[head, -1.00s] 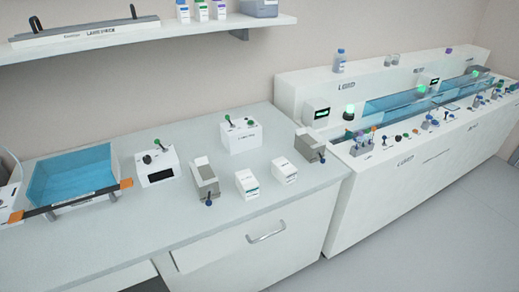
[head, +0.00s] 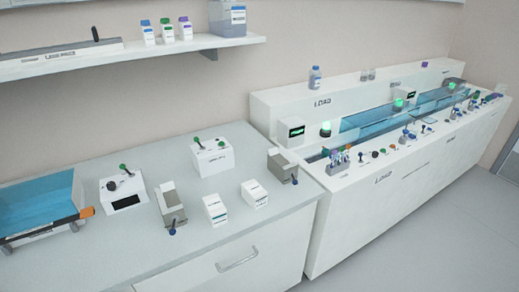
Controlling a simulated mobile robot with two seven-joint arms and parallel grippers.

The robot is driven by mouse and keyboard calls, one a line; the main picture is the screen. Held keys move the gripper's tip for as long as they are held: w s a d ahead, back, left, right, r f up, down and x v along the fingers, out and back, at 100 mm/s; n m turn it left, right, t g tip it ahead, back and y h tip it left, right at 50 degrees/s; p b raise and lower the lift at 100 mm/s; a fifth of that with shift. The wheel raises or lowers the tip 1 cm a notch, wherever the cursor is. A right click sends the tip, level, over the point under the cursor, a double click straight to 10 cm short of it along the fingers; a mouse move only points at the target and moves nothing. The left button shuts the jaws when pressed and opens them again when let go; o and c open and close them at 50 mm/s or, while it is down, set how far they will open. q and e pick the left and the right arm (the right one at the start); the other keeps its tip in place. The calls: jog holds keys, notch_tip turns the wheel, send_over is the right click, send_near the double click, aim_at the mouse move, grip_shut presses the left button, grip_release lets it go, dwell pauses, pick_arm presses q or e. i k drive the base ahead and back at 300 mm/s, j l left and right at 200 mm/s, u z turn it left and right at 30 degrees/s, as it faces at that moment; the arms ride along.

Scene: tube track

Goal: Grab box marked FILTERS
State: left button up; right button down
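Two small white boxes stand side by side near the front of the grey counter in the head view. The left box (head: 215,210) has a teal-green stripe on its front. The right box (head: 254,194) also has a dark printed band. The print on both is too small to read, so I cannot tell which, if either, is marked FILTERS. Neither of my grippers shows in this view.
Grey open holders stand left (head: 171,203) and right (head: 282,166) of the boxes. Behind is a white switch unit (head: 212,157); a black-windowed unit (head: 124,194) and blue tray (head: 38,205) are further left. A long white LOAD machine (head: 385,185) fills the right.

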aim_at(216, 212)
jog(key=i+u, duration=0.75)
jog(key=u, duration=0.2)
jog(key=i+l+u, duration=0.3)
jog(key=u, duration=0.2)
jog(key=i, duration=0.05)
